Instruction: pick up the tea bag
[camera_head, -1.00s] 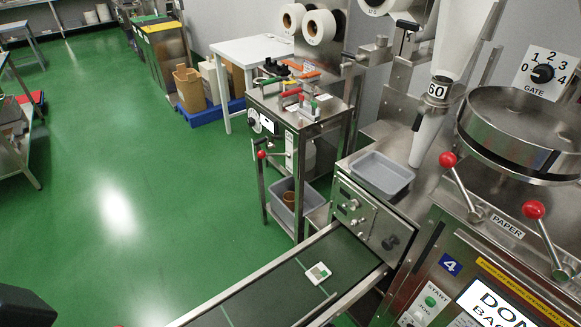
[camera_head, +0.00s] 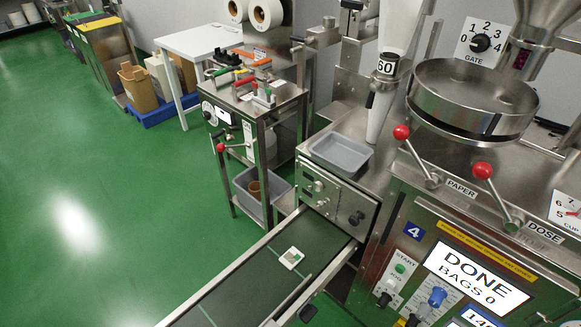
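The tea bag (camera_head: 291,258), a small white square with a grey-green patch, lies flat on the dark conveyor belt (camera_head: 236,300), near its upper end. The belt runs from the front of the steel packing machine (camera_head: 395,215) down to the lower left. Neither of my grippers can be made out in this view. A small dark shape at the bottom edge, beside the belt's right rail, is too cut off to identify.
The machine's screen (camera_head: 470,282) reads DONE, BAGS 0. Two red-knobbed levers (camera_head: 485,170) stand above it. A grey tray (camera_head: 341,151) sits on the machine's ledge. A steel cart (camera_head: 262,120) with coloured clamps stands behind the belt. The green floor on the left is clear.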

